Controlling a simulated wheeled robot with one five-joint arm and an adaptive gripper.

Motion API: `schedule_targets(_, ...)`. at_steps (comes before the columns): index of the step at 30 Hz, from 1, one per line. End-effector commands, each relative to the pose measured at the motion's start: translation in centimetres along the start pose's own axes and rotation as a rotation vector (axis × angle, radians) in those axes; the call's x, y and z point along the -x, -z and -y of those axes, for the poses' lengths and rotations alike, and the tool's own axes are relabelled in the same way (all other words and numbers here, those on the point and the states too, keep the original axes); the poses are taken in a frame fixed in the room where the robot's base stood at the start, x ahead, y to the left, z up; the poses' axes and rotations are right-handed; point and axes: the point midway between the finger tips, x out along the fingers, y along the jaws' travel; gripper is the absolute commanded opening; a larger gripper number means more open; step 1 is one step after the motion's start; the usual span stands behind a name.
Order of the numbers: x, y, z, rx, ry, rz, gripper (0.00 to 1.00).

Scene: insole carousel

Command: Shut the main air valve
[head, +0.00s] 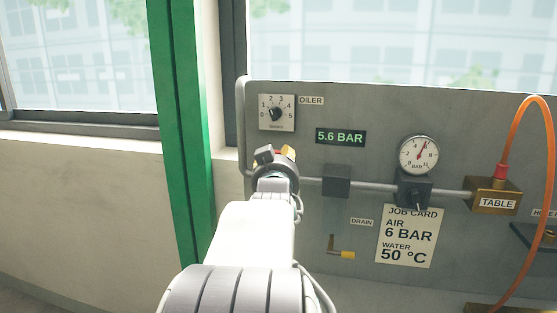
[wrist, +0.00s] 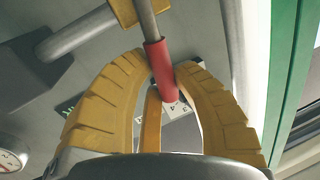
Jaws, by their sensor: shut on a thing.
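The main air valve's lever shows in the wrist view as a grey rod with a red sleeve (wrist: 159,66). It comes out of a brass-yellow valve body (wrist: 124,12), partly cut off at the top edge. The lever stands at a steep angle to the pipe (wrist: 78,34) there. My gripper (wrist: 162,78) has its yellow fingers closed around the red sleeve, one on each side. In the head view my gripper (head: 278,154) is at the left part of the grey panel, and my wrist hides most of the valve.
The panel (head: 290,220) carries an oiler dial (head: 276,113), a 5.6 BAR display (head: 340,136), a round gauge (head: 418,155) and a job card (head: 409,237). A drain lever (head: 341,254) sits below the pipe. An orange hose (head: 515,125) arcs at the right. A green post (head: 180,130) stands left.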

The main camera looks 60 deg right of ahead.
Motion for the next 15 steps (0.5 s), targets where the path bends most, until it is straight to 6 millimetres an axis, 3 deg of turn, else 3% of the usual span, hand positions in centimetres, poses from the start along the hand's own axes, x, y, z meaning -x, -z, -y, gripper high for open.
schedule_targets(15, 0.0, 0.04, -0.03, 0.144, -0.002, 0.026, 0.0)
